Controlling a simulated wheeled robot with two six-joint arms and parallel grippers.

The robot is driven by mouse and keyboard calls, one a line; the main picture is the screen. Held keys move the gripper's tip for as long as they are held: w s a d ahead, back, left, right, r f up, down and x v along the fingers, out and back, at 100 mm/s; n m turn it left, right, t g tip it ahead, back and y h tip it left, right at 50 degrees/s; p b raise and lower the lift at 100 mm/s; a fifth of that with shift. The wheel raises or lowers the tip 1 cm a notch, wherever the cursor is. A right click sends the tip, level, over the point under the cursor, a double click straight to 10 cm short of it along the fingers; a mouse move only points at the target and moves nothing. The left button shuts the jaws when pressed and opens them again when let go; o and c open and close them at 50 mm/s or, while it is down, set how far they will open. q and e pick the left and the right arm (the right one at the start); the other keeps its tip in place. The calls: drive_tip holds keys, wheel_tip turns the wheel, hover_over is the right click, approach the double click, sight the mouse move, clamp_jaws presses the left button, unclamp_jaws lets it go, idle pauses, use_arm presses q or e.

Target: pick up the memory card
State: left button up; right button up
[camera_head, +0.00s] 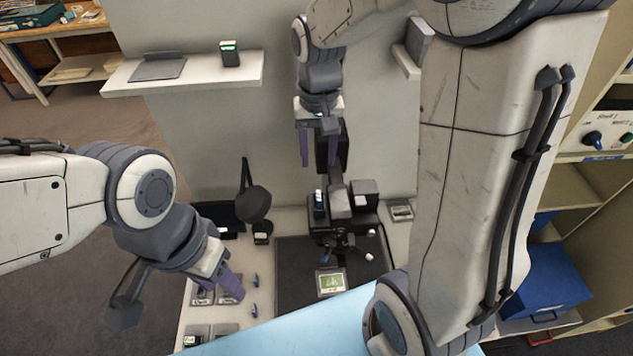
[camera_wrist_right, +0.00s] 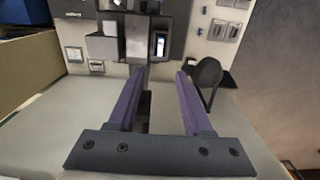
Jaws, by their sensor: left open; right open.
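I cannot make out a memory card for certain; the small parts on the bench are too small to name. Small blue pieces (camera_head: 255,281) lie left of the dark mat (camera_head: 292,262), close to my left gripper. My left gripper (camera_head: 219,290) is low over small trays at the bench's left side, its purple fingers apart and partly hiding them. My right gripper (camera_head: 319,148) hangs above the back of the bench, in front of a dark instrument (camera_head: 340,205). In the right wrist view my right gripper (camera_wrist_right: 156,76) is open, with nothing held between its fingers.
A wall shelf (camera_head: 190,78) holds a flat grey item and a small dark box with a green light. Shelving with a blue box (camera_head: 553,280) stands at the right. A dark lamp-like object (camera_head: 254,202) stands behind the trays.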

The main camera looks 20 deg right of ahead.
hover_over(319, 195)
drive_tip(key=f, duration=0.2)
drive_tip(key=w+f, duration=0.1)
drive_tip(key=f, duration=0.1)
drive_tip(key=shift+d+f+p, duration=0.1)
drive_tip(key=shift+f+p, duration=0.2)
drive_tip(key=shift+p, duration=0.05)
drive_tip(key=shift+s+f+p, duration=0.25)
drive_tip(key=shift+f+p, duration=0.15)
drive_tip(key=shift+f, duration=0.15)
drive_tip(key=f, duration=0.1)
drive_tip(key=f+p, duration=0.1)
drive_tip(key=f, duration=0.1)
drive_tip(key=shift+s+f, duration=0.25)
drive_tip(key=shift+s, duration=0.1)
drive_tip(key=shift+f, duration=0.5)
clamp_jaws()
